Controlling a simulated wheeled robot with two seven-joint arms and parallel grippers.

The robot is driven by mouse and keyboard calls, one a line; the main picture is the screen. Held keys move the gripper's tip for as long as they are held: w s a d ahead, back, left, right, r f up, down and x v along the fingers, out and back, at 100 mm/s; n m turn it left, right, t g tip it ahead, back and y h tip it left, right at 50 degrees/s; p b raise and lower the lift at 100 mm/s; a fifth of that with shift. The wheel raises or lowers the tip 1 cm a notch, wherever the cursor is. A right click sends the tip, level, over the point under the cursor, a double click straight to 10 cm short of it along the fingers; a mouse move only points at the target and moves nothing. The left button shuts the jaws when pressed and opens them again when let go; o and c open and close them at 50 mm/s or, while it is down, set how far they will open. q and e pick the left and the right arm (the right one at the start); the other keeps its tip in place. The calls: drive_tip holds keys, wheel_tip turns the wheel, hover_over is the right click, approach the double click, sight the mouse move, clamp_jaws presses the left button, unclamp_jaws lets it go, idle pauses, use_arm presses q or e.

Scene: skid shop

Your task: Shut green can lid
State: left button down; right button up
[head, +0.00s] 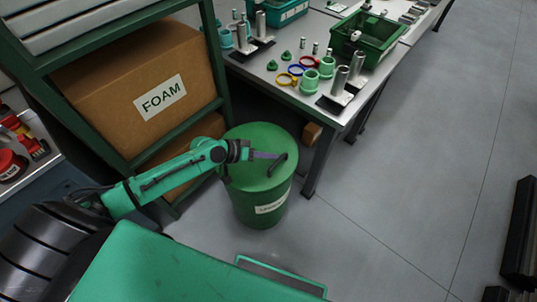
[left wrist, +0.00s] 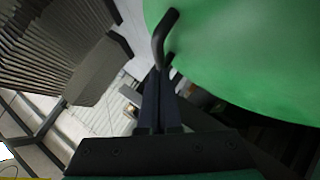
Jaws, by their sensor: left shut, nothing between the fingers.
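The green can (head: 258,214) stands upright on the floor beside the table, with a pale label on its side. Its green lid (head: 248,179) lies over the can's top in the head view; I cannot tell if a small gap is left. The lid also fills the upper right of the left wrist view (left wrist: 250,50). A dark bent handle (head: 279,166) is on the lid, and it shows in the left wrist view (left wrist: 160,40). My left gripper (head: 274,156) is shut and empty, with its fingertips right by the handle; contact is unclear. My right gripper is out of view.
A metal table (head: 331,119) with cups, rings and a green bin (head: 375,48) stands behind the can. A green rack (head: 104,149) holding a FOAM box (head: 120,100) is at left.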

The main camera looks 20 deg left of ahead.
sight(271, 163)
use_arm(q)
drive_tip(key=shift+f, duration=0.15)
drive_tip(key=f+b, duration=0.2)
drive_tip(key=shift+s+d+f, duration=0.2)
drive_tip(key=shift+d+f, duration=0.15)
drive_tip(key=shift+d, duration=0.05)
drive_tip(key=shift+s, duration=0.1)
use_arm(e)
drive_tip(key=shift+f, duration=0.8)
